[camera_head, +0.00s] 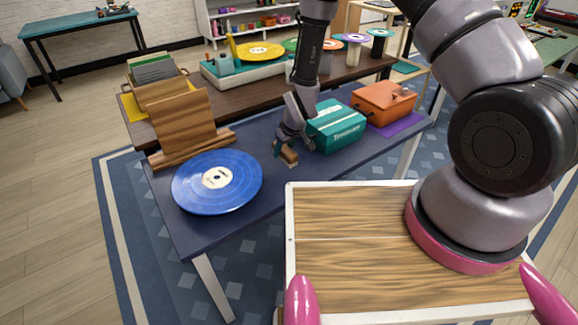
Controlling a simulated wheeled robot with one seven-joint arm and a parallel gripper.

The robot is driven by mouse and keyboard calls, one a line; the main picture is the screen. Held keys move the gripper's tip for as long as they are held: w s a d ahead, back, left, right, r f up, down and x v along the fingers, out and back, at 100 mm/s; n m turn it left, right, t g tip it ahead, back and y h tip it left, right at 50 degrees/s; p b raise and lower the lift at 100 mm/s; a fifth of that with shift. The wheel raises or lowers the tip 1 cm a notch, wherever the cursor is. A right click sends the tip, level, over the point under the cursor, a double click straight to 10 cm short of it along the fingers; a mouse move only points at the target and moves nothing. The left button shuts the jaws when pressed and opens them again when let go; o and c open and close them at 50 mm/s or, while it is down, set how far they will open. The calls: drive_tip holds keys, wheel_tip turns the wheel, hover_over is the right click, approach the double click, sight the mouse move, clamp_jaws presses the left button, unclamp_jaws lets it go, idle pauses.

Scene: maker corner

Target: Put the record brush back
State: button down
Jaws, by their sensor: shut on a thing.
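My gripper (287,152) is over the dark blue table (275,190), between the blue record and the teal box. It is shut on the record brush (290,160), a small brown wooden block with a dark part. The brush is close above or on the table top; I cannot tell whether it touches. The blue record (240,192) with a cream label lies flat at the table's left end. The teal box (336,126) with white lettering stands just right of my gripper.
An orange box (383,103) stands on a purple mat (408,123) at the right. A wooden stand (183,122) is behind the record. A turntable with a yellow record (260,51) sits on the brown table (222,98) behind. Bare table top lies in front of the brush.

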sight(282, 169)
wheel_tip(282, 169, down, 6)
drive_tip(key=shift+f, duration=0.25)
drive_tip(key=shift+c, duration=1.7)
unclamp_jaws()
drive_tip(key=shift+f, duration=0.1)
